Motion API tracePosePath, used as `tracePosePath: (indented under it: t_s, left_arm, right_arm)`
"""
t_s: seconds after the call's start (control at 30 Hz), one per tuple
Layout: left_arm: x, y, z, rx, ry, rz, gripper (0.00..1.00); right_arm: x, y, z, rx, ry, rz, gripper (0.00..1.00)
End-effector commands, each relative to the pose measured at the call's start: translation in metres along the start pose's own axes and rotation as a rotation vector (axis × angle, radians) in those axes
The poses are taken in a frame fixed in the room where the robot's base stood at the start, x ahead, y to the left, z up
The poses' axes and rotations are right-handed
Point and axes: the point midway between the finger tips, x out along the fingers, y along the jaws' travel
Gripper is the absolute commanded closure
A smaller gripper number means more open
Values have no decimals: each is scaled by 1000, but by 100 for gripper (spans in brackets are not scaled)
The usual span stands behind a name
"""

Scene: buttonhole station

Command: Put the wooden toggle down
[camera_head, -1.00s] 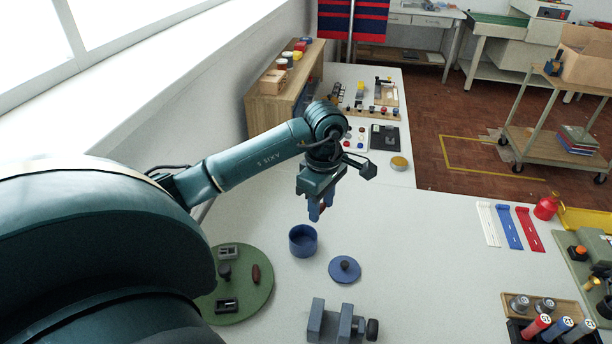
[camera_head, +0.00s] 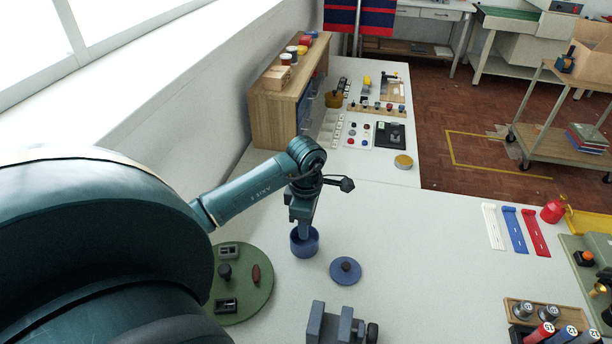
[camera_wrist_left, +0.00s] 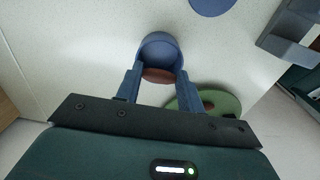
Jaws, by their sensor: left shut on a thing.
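My left gripper (camera_head: 303,230) points down over the mouth of a round, open blue pot (camera_head: 305,247). It is shut on the brown wooden toggle (camera_wrist_left: 157,75), which spans the fingertips in the left wrist view, in front of the pot (camera_wrist_left: 160,45). In the head view the toggle is hidden by the fingers and pot. I cannot tell how far the fingertips reach inside the pot. My right gripper is not in view.
A green disc (camera_head: 245,300) at the left bears a brown oblong piece (camera_head: 256,274) and dark fittings. A grey vise-like block (camera_head: 335,325) stands at the front. Table right of the lid is clear.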

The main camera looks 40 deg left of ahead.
Motion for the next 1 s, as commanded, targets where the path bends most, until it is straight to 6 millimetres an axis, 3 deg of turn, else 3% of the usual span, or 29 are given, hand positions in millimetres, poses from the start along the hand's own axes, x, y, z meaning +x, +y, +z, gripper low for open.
tracePosePath:
  t_s: [0.2, 0.57, 0.6, 0.9, 1.0]
  left_arm:
    - [14, 0, 0, 0, 0, 0, 83]
    - [18, 0, 0, 1, 0, 0, 83]
    - [18, 0, 0, 1, 0, 0, 60]
    - [17, 0, 0, 1, 0, 0, 37]
    - [17, 0, 0, 1, 0, 0, 37]
  right_arm:
    - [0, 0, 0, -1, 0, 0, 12]
    - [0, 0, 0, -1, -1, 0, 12]
    - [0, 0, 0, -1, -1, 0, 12]
    - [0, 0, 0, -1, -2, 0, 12]
    - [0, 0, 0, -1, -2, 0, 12]
